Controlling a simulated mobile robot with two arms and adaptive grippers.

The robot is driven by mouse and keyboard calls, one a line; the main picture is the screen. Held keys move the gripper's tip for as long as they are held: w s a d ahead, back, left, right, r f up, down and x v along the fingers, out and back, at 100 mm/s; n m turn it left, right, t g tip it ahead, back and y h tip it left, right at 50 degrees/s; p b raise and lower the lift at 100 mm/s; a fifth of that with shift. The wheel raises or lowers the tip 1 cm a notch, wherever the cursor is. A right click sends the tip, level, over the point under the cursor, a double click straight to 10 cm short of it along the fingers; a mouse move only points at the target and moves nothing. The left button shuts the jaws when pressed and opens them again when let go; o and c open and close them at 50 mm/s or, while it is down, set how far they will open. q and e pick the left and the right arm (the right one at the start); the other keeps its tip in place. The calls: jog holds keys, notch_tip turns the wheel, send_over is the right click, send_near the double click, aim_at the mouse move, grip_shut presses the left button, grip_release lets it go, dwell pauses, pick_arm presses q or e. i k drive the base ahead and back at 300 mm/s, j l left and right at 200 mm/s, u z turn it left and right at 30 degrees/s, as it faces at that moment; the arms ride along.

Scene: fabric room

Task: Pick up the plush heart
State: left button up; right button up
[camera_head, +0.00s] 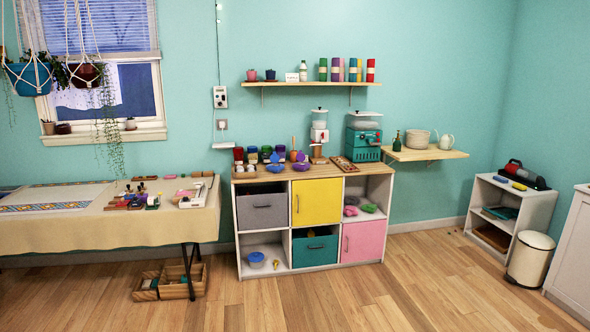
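I cannot make out a plush heart for certain. Small blue and purple items also sit on the cabinet top, including a purple one (302,163). Neither of my grippers shows in the head view.
A cloth-covered table (95,232) with craft tools stands at the left, with wooden boxes (178,282) under it. A small white shelf (537,210) and a bin (530,262) stand at the right. The wooden floor (330,308) in front is clear.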

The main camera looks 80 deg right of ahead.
aim_at(301, 167)
jog(key=z, duration=2.75)
